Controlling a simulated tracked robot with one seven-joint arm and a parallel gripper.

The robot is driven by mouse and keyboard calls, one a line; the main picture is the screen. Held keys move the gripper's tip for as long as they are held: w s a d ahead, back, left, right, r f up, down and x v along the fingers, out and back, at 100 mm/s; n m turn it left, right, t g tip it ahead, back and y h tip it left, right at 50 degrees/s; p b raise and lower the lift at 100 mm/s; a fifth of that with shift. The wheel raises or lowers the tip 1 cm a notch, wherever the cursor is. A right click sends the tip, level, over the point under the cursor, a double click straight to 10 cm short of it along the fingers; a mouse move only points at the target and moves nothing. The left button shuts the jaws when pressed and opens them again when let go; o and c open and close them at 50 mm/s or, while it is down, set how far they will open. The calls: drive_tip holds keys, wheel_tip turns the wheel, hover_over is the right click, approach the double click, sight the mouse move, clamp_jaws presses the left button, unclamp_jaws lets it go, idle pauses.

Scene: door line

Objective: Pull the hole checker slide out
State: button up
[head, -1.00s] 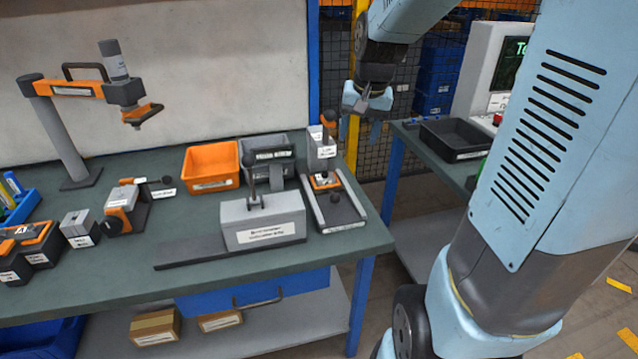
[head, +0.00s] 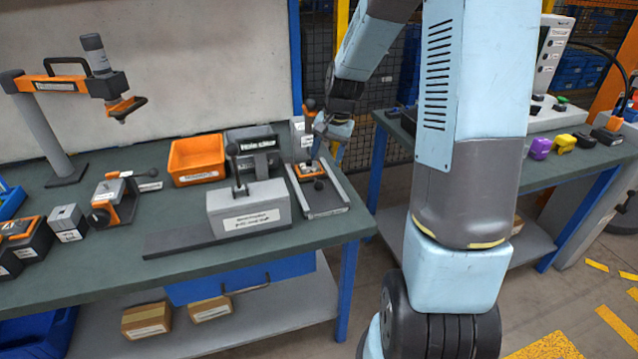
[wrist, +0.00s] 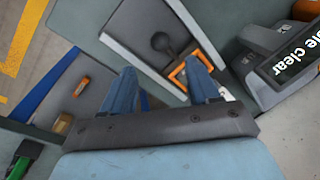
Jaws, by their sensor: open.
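The hole checker (head: 333,201) is a pale tray with raised side rails, near the right end of the green bench. In it lies the slide, with an orange frame (head: 306,171) and a dark round knob (head: 318,185). In the wrist view the knob (wrist: 161,42) shows just beyond the fingertips, and the orange frame (wrist: 187,73) is partly hidden by the right finger. My gripper (head: 329,152) is open and empty above the checker's right rear side. Its two blue fingers (wrist: 160,68) are spread, with nothing between them.
A display reading "Hole clear" (head: 258,146) stands left of the checker. A grey block fixture (head: 248,208) with an upright lever sits in front of it. An orange bin (head: 196,156) is farther left. A second bench (head: 560,162) with coloured parts is at right.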

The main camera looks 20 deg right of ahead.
sight(320, 182)
drive_tip(key=f, duration=0.3)
drive_tip(key=a+f, duration=0.1)
drive_tip(key=f, duration=0.3)
drive_tip(key=w+f, duration=0.1)
drive_tip(key=f, duration=0.2)
drive_tip(key=shift+a+f, duration=0.2)
drive_tip(key=shift+a, duration=0.2)
drive_tip(key=shift+c, duration=0.3)
clamp_jaws()
